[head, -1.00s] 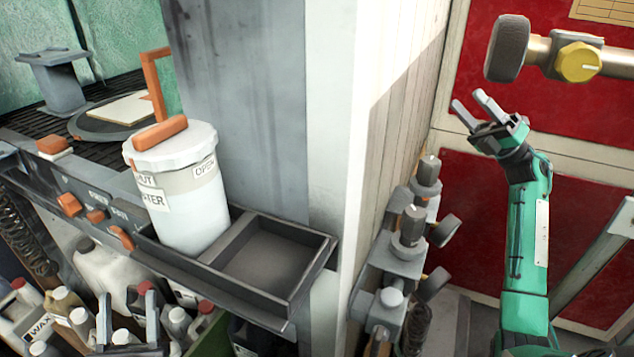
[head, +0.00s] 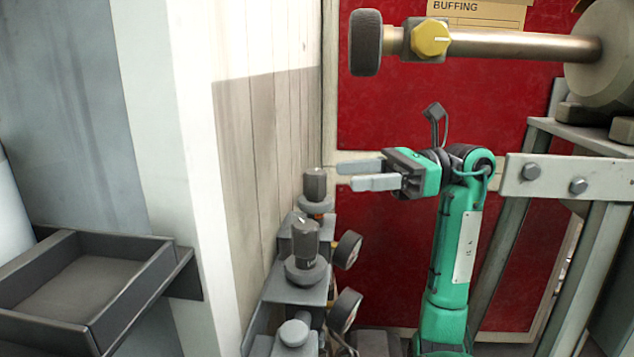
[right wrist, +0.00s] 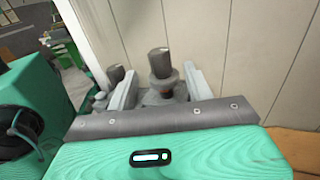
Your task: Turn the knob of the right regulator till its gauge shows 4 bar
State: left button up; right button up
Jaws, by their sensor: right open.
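The right regulator's dark grey knob (head: 315,184) is the farther of two on the wooden wall. It also shows in the right wrist view (right wrist: 158,62), upright, between and beyond my fingers. My right gripper (head: 346,175) is open and level, its fingers pointing left at this knob with a small gap in the head view. The fingers also show in the right wrist view (right wrist: 160,84). A round dark gauge (head: 348,250), apparently the right regulator's, is edge-on, so its reading is hidden. My left gripper is out of view.
The left regulator's knob (head: 305,238) stands nearer, with another edge-on gauge (head: 344,311) below. A grey tray (head: 135,300) is at lower left. A pipe with a yellow knob (head: 430,39) runs above my right arm; a metal frame (head: 540,178) stands right of it.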

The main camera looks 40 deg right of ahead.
aim_at(317, 178)
jog(key=x, duration=0.7)
jog(key=shift+b, duration=0.3)
jog(key=c, duration=1)
